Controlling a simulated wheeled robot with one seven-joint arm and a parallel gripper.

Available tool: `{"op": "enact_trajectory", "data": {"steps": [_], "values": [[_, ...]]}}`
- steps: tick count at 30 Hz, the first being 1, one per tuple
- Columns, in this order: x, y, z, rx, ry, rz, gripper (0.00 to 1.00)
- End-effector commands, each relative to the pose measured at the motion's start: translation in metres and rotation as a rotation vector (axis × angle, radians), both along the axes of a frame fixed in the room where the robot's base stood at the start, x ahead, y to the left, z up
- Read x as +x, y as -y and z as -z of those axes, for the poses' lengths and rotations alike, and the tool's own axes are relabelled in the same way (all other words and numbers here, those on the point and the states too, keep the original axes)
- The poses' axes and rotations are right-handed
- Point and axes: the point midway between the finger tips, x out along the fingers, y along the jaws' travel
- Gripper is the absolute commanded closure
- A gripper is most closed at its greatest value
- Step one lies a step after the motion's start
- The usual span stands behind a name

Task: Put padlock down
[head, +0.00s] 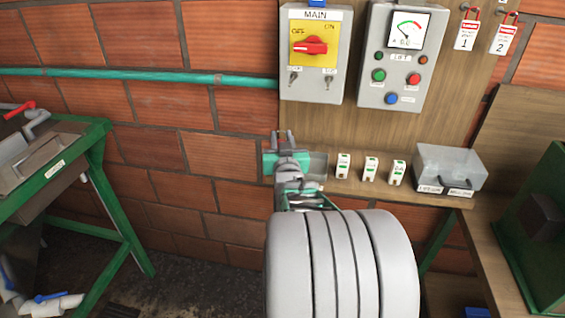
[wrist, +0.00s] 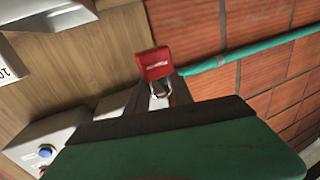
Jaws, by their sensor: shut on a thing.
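A red padlock (wrist: 154,63) with a metal shackle shows in the wrist view, at the end of my gripper (wrist: 165,90). The gripper is shut on it, and the shackle lies at the dark fingers. Part of the grip is hidden by the green gripper body. In the head view my gripper (head: 284,140) is just below the MAIN switch box (head: 314,85), near the left end of the wooden shelf (head: 428,194). The padlock cannot be made out there.
A LIFT panel (head: 391,95) and red-topped tags (head: 468,36) are above. A teal pipe (head: 150,77) crosses the brick wall. A green-framed table (head: 100,140) stands left.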

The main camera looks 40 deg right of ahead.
Motion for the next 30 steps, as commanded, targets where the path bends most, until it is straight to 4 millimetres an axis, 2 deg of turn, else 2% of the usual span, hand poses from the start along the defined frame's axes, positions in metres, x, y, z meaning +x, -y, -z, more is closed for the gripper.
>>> {"op": "enact_trajectory", "data": {"steps": [1,3,10,15,28,29,30], "values": [[0.006,0.008,0.026,0.004,-0.004,0.001,1.0],[0.014,0.017,0.039,0.004,-0.003,0.0,1.0],[0.027,0.033,0.058,0.001,-0.001,-0.001,1.0],[0.029,0.034,0.088,0.003,-0.002,-0.002,1.0],[0.028,0.034,0.092,0.0,0.0,-0.002,1.0],[0.028,0.034,0.091,0.001,-0.002,-0.002,0.7],[0.028,0.034,0.09,0.002,-0.001,-0.002,0.66]]}}
